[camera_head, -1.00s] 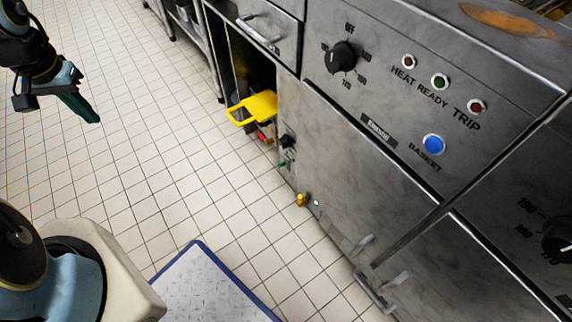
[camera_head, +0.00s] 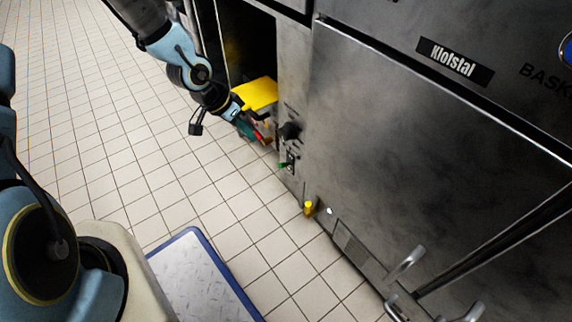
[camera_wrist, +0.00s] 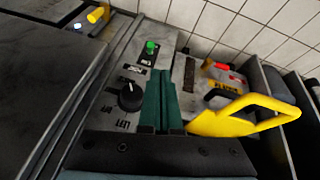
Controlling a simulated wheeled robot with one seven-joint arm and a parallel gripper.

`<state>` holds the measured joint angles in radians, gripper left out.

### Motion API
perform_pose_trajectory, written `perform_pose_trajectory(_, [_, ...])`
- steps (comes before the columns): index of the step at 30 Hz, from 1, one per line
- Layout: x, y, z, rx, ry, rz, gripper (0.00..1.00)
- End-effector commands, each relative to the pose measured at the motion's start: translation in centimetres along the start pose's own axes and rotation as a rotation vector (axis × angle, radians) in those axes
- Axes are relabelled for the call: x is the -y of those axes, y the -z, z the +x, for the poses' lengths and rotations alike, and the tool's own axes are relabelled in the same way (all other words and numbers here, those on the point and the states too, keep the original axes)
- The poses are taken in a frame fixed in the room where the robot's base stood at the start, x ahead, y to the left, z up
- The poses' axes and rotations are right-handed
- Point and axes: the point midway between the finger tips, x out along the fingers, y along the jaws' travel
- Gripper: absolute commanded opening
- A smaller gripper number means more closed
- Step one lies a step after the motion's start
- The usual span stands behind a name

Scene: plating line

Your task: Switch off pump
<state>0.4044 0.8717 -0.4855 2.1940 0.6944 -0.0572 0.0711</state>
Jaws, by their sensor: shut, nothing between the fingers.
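A narrow steel panel beside the fryer door carries a black rotary knob (camera_head: 289,130) and, below it, a small green-tipped switch (camera_head: 284,165). Both also show in the wrist view, the knob (camera_wrist: 131,97) left of my fingers and the green switch (camera_wrist: 152,48) beyond their tips. Small labels sit by them; I cannot read a pump label. My gripper (camera_head: 262,135) is shut and empty, left of the panel in the head view. In the wrist view its teal fingers (camera_wrist: 160,86) lie together over the panel's edge; I cannot tell whether they touch it.
A yellow handled part (camera_head: 257,94) sits in the open bay beside the panel; its loop handle (camera_wrist: 245,112) is close right of my fingers. A yellow knob (camera_head: 309,208) sticks out low on the front. Door handles (camera_head: 405,263) protrude at lower right. The tiled floor (camera_head: 90,110) is clear at left.

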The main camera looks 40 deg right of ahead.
Motion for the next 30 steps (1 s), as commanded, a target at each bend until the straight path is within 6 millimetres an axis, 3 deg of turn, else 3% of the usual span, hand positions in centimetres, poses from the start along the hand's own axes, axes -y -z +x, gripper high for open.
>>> perform_pose_trajectory(1, [-0.4, -0.1, 1.8, -0.009, -0.016, 0.016, 0.0])
perform_pose_trajectory(6, [-1.3, 0.3, 3.4, -0.029, -0.04, 0.045, 0.0])
perform_pose_trajectory(20, [-1.5, 0.5, 3.9, -0.032, -0.044, 0.05, 0.0])
perform_pose_trajectory(30, [-1.7, 0.4, 9.4, -0.03, -0.045, 0.052, 0.0])
